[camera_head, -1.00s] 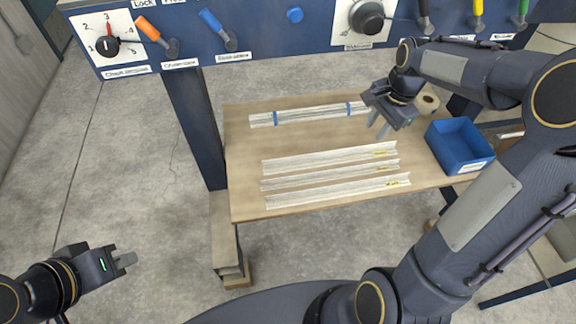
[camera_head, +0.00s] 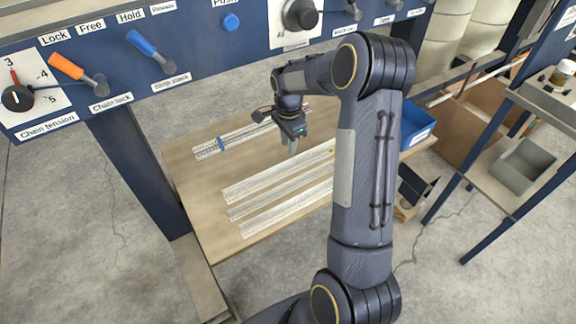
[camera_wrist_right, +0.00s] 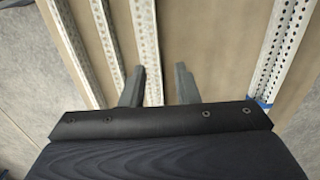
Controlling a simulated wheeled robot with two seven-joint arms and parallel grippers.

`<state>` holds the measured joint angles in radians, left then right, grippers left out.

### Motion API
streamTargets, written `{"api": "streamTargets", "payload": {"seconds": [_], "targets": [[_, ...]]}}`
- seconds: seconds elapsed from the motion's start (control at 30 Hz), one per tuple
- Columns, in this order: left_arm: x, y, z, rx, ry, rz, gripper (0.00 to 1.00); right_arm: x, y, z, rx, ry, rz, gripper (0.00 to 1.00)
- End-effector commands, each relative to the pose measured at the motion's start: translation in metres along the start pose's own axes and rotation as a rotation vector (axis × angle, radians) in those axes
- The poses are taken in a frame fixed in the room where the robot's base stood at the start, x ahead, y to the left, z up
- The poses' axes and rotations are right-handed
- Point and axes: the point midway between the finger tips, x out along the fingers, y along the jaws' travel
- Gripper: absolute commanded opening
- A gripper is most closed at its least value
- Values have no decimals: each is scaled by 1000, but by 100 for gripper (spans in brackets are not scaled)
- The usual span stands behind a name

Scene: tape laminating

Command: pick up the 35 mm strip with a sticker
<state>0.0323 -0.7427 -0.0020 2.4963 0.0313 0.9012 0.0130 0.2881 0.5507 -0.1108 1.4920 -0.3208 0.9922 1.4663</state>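Three pale perforated metal strips lie side by side on the wooden table (camera_head: 190,175): a far one (camera_head: 255,182), a middle one (camera_head: 262,201) and a near one (camera_head: 275,217). I cannot tell which strip is 35 mm. My right gripper (camera_head: 293,147) is above the table, beyond the far strip. My left gripper is out of view.
A blue bin (camera_head: 416,125) stands at the right, partly behind my arm. A blue control panel (camera_head: 190,55) with levers stands beyond. A shelf with a grey bin (camera_head: 524,166) is at the right.

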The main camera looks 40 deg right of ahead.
Motion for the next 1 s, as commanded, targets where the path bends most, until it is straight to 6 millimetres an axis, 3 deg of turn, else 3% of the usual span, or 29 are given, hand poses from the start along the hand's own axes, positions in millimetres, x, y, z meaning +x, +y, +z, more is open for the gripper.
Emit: {"api": "streamTargets", "payload": {"seconds": [0.43, 0.7, 0.93, 1.0], "targets": [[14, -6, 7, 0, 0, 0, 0, 57, 3, -2, -1, -2, 3, 28], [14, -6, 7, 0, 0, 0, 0, 63, 3, -1, -2, -1, 1, 28], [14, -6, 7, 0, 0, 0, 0, 63, 3, -1, -2, -1, 0, 1], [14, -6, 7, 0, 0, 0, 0, 63, 3, -1, -2, -1, 0, 0]]}}
